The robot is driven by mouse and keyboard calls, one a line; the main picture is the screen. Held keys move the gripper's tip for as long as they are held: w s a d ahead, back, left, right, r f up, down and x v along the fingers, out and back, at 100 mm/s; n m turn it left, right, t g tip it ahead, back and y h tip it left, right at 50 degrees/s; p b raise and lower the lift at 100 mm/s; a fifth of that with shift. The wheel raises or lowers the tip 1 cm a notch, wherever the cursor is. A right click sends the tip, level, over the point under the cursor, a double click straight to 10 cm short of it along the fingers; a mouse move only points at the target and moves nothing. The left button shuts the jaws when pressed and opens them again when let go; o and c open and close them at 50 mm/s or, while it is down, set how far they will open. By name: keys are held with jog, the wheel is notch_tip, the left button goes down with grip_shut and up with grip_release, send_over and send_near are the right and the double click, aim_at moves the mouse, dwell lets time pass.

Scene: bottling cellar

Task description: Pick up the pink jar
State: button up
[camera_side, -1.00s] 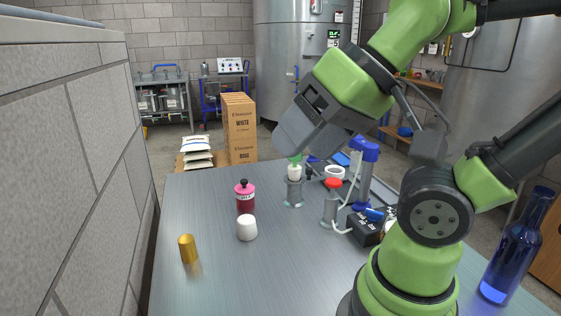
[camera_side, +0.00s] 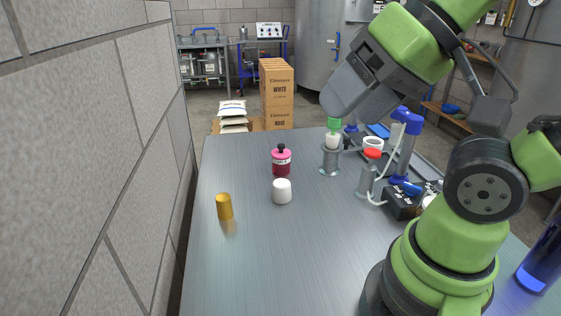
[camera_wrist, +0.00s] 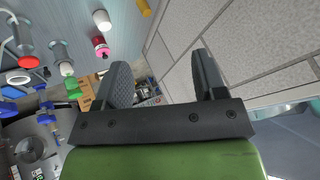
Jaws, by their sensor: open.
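The pink jar (camera_side: 281,163) has a black knob on top and a dark label band. It stands upright on the grey metal table (camera_side: 290,255), just behind a white cylinder (camera_side: 282,191). In the wrist view the pink jar (camera_wrist: 101,44) is at the upper left, outside the jaws. My gripper (camera_side: 342,98) is raised above the table, to the right of the jar and clear of it. In the wrist view the two dark fingers of my gripper (camera_wrist: 163,72) are spread apart with nothing between them.
A gold cylinder (camera_side: 224,207) stands at the front left. A green-topped bottle (camera_side: 333,134) in a metal holder, a red-capped fixture (camera_side: 370,170), a blue device (camera_side: 403,145) and a black box (camera_side: 408,200) are to the right. A block wall (camera_side: 100,150) borders the left. The table front is clear.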

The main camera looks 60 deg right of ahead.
jog(key=o, duration=0.5)
jog(key=m+g+h, duration=0.3)
jog(key=m, duration=3.2)
send_over(282, 153)
jog(key=s+a, duration=0.1)
jog(key=s, duration=0.3)
notch_tip(282, 153, down, 18)
jog(key=f, duration=0.1)
jog(key=shift+m, duration=0.4)
jog(key=x, duration=0.4)
jog(key=shift+w+d, duration=0.15)
jog(key=shift+w, duration=0.15)
jog(key=shift+x, duration=2.9)
